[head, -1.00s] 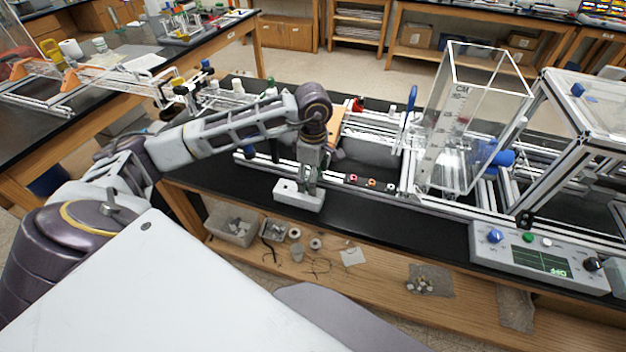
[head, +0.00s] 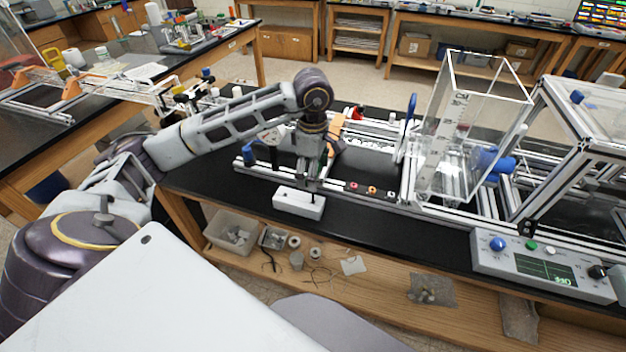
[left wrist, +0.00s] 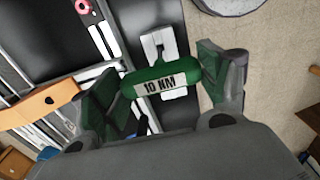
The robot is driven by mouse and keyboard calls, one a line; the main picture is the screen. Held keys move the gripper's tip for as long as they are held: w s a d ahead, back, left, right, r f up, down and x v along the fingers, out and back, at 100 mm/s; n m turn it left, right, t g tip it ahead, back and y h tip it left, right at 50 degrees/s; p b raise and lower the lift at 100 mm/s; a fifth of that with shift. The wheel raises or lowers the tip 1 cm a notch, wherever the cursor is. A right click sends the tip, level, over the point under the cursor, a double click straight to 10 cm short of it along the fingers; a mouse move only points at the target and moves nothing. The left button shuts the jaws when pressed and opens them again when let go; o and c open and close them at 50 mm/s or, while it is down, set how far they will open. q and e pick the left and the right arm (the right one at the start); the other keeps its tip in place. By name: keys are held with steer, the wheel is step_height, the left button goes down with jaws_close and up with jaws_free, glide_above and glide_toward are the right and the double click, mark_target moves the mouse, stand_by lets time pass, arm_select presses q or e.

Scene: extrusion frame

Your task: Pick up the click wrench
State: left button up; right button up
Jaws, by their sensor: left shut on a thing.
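The click wrench (left wrist: 160,80) has a green handle with a white "10 NM" label. My left gripper (left wrist: 165,85) is shut on the handle, with one finger at each end of it. In the head view my left gripper (head: 312,178) points down above a white block (head: 299,203) on the black bench. A thin dark shaft shows between the gripper and the block. I cannot tell whether its tip is still inside the block. The white block also shows behind the handle in the left wrist view (left wrist: 157,42). My right gripper is not in view.
An aluminium extrusion frame (head: 408,180) with a clear box (head: 470,125) stands right of my left gripper. Small coloured parts (head: 371,190) sit along its front rail. A control box (head: 540,268) is at the front right. A lower shelf (head: 385,285) holds bins and bags.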

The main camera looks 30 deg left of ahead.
arm_select(q)
steer(key=shift+r+b, duration=0.3)
steer(key=shift+r, duration=2.35)
steer(key=o, duration=0.5)
steer(key=c, duration=0.7)
steer(key=shift+r+p, duration=1.9)
steer(key=shift+r, duration=1.35)
